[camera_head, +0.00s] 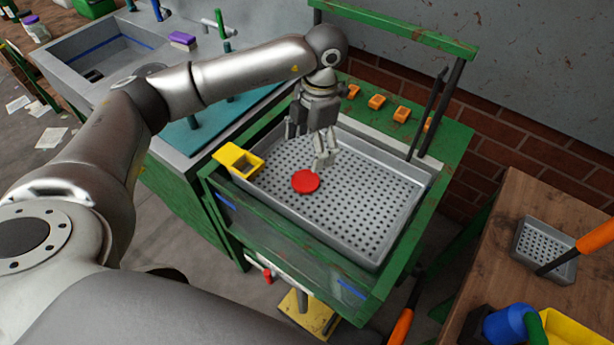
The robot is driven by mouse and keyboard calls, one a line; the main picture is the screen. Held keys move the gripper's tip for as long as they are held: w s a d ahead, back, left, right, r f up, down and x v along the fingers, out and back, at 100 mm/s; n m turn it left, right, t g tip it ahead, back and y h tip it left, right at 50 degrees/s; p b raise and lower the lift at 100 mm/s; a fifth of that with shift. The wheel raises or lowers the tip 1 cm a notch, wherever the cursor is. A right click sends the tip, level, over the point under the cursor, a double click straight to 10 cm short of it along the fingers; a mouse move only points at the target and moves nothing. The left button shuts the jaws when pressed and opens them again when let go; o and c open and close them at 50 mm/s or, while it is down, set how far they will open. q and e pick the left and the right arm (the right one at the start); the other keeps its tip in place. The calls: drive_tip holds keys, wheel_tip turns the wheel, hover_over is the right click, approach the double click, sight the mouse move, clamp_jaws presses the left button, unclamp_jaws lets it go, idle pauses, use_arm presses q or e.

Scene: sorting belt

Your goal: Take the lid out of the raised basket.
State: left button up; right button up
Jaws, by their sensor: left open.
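The lid (305,181) is a flat red disc lying on the perforated floor of the raised grey metal basket (425,178), left of its middle. The basket sits in a green frame. My left gripper (309,148) points down over the basket's back left part, just behind the lid. Its fingers are apart with nothing between them. The nearer finger is close to the lid, but I cannot tell if it touches. My right gripper is not in the picture.
A yellow holder (238,161) sits at the basket's left corner. Orange blocks (376,102) line the green ledge behind. A green post frame (400,28) rises at the back. A sink (105,52) is at the left. A wooden table (535,215) with a small grey tray stands at the right.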

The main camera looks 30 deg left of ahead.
use_arm(q)
hover_over(306, 180)
drive_tip(key=f, duration=0.4)
drive_tip(key=shift+w+f+p, duration=0.1)
drive_tip(key=shift+w+p, duration=0.25)
drive_tip(key=shift+f, duration=0.35)
drive_tip(key=f, duration=0.1)
drive_tip(key=f+p, duration=0.2)
drive_tip(key=shift+s+f, duration=0.3)
drive_tip(key=shift+f, duration=0.4)
drive_tip(key=shift+c, duration=0.3)
drive_tip(key=c, duration=0.7)
